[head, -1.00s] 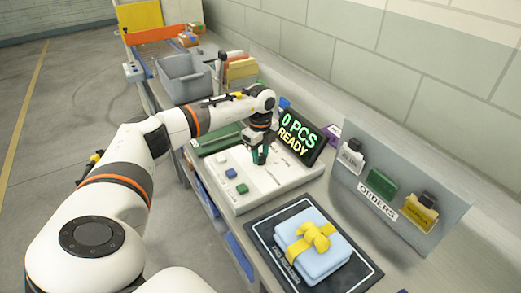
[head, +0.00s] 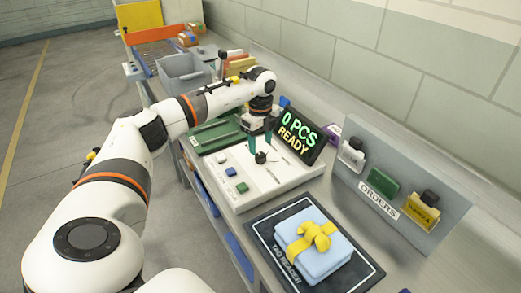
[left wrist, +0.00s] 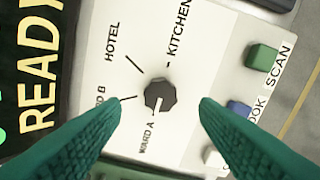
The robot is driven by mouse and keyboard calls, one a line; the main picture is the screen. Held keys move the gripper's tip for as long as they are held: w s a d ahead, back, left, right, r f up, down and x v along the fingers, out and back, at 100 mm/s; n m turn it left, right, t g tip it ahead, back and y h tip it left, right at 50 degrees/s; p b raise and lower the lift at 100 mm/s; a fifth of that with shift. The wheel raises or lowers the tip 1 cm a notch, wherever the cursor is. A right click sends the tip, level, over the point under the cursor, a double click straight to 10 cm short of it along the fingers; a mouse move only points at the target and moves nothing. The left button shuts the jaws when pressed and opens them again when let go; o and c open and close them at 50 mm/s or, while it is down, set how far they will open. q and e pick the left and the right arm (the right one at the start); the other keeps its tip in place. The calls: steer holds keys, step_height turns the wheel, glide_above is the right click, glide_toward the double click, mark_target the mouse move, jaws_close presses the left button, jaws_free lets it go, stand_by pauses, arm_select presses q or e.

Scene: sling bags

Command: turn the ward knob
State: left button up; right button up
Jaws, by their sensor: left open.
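The ward knob is a small dark faceted dial (head: 260,157) on the white control panel (head: 285,179). In the left wrist view the knob (left wrist: 160,95) sits among the labels WARD A, WARD B, HOTEL and KITCHEN; its pale mark appears to point toward WARD A. My left gripper (head: 259,147) is open above the knob, its teal fingers apart. In the left wrist view the fingertips lie on either side of the knob, with clear gaps and no contact seen. My right gripper is not in view.
A display (head: 296,133) reading "0 PCS READY" stands behind the panel. White, blue and green buttons (head: 231,172) are on its left part. A light-blue parcel with yellow bow (head: 313,254) lies on the tag reader mat. An ORDERS board (head: 403,205) stands at right.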

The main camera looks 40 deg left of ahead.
mark_target(260, 155)
arm_select(q)
step_height(260, 155, up, 8)
steer(key=b, duration=0.1)
stand_by(0.6)
